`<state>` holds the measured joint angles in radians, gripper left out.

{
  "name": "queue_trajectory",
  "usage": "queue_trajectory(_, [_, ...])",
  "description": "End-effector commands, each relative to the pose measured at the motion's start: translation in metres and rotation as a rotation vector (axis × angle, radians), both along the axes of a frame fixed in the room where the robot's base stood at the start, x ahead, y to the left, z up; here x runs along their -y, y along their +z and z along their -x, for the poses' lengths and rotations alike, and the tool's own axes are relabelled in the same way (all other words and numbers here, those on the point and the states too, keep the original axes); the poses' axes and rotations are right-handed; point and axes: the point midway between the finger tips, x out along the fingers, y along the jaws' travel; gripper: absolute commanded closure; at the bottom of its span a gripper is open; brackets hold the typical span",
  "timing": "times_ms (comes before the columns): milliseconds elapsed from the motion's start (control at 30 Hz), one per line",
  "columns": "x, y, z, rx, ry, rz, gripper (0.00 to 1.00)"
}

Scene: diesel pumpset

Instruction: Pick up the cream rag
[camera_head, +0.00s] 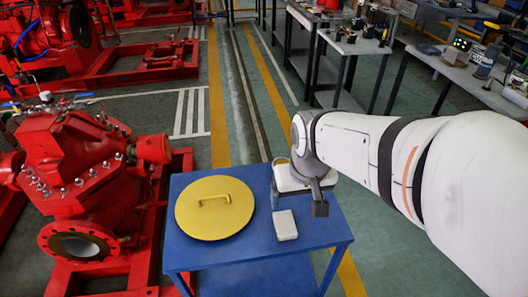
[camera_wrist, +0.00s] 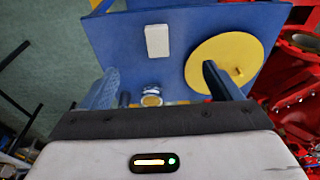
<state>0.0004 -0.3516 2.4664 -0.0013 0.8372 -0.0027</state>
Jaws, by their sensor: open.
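The cream rag (camera_head: 285,225) is a small folded, block-like piece lying flat on the blue table (camera_head: 250,262), just right of the round yellow lid. In the wrist view the rag (camera_wrist: 157,41) lies beyond my fingertips, near the middle of the picture. My gripper (camera_head: 318,203) hangs over the right part of the table, a little above and to the right of the rag. In the wrist view my gripper (camera_wrist: 160,78) is open, its two fingers wide apart with nothing held. The rag is apart from both fingers.
The yellow lid (camera_head: 215,207) with a handle covers the table's left part. A small round metallic item (camera_wrist: 151,97) shows between my fingers. A red pump (camera_head: 80,165) stands left of the table. Grey workbenches (camera_head: 350,42) with parts stand behind.

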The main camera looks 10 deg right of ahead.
Motion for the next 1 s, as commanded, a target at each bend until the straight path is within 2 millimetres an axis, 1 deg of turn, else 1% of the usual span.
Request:
queue_trajectory(33, [0.0, -0.012, -0.013, -0.025, -0.001, 0.0, 0.15])
queue_trajectory(167, [0.001, -0.042, -0.044, -0.064, -0.002, -0.001, 0.15])
queue_trajectory(200, [0.001, -0.052, -0.053, -0.077, -0.003, -0.002, 0.15])
queue_trajectory(267, [0.001, -0.069, -0.066, -0.093, -0.003, -0.002, 0.15])
queue_trajectory(400, [0.002, -0.112, -0.092, -0.134, -0.004, -0.002, 0.15])
queue_trajectory(500, [0.002, -0.142, -0.105, -0.158, -0.005, -0.002, 0.15])
queue_trajectory(600, [0.003, -0.166, -0.114, -0.175, -0.006, -0.003, 0.15])
queue_trajectory(700, [0.003, -0.182, -0.119, -0.185, -0.006, -0.002, 0.15])
queue_trajectory(867, [0.004, -0.196, -0.121, -0.192, -0.006, -0.002, 0.15])
queue_trajectory(1000, [0.005, -0.211, -0.12, -0.193, -0.006, -0.002, 0.15])
